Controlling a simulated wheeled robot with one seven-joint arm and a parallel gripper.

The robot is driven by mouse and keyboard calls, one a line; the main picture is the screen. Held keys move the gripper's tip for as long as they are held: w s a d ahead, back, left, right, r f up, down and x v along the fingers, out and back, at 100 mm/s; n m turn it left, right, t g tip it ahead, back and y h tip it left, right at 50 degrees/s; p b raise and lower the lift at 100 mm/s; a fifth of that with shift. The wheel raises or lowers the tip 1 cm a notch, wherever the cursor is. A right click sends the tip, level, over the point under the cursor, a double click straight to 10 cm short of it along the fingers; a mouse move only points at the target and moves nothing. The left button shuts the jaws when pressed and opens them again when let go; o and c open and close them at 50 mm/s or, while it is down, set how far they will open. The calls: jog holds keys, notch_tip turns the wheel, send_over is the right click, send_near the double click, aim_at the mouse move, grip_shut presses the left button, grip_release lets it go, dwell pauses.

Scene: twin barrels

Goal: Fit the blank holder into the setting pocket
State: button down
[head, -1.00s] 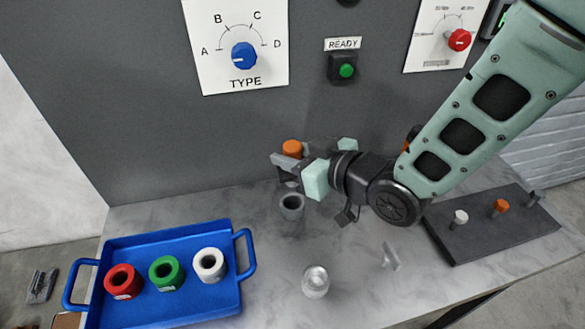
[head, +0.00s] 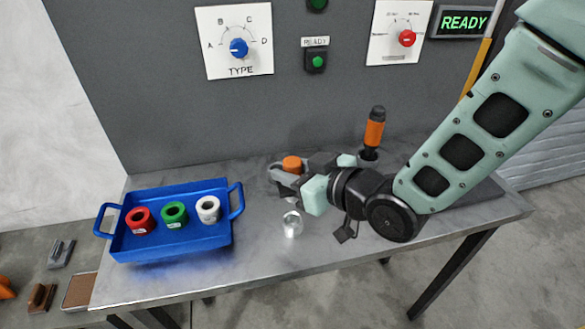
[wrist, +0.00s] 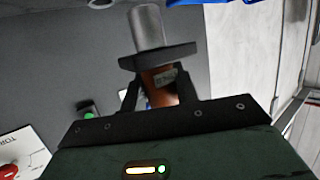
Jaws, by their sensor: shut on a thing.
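The blank holder has an orange grip (head: 292,163). In the wrist view its orange-brown, labelled part sits between my fingers, with a dark flange and a grey cylinder (wrist: 148,27) beyond them. My gripper (head: 288,172) is shut on this orange part, low over the table to the right of the blue tray; its fingertips also show in the wrist view (wrist: 160,85). The setting pocket is not clearly visible now; my gripper and the holder cover the area where a dark grey open cylinder stood earlier. I cannot tell whether the holder touches it.
A blue tray (head: 180,254) carries a red ring (head: 140,220), a green ring (head: 174,213) and a white ring (head: 208,208). A shiny clear piece (head: 292,224) stands just in front of my gripper. An orange-handled tool (head: 374,130) stands upright behind my arm. The panel wall rises behind.

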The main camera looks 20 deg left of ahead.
jog(key=shift+b, duration=0.35)
notch_tip(320, 180, down, 6)
jog(key=b, duration=0.5)
jog(key=shift+r, duration=0.1)
jog(key=shift+b, duration=0.7)
dwell(1.6)
jog(key=shift+f+b, duration=2.15)
jog(key=shift+f, duration=0.15)
jog(key=c, duration=1)
grip_release()
jog(key=shift+o, duration=0.2)
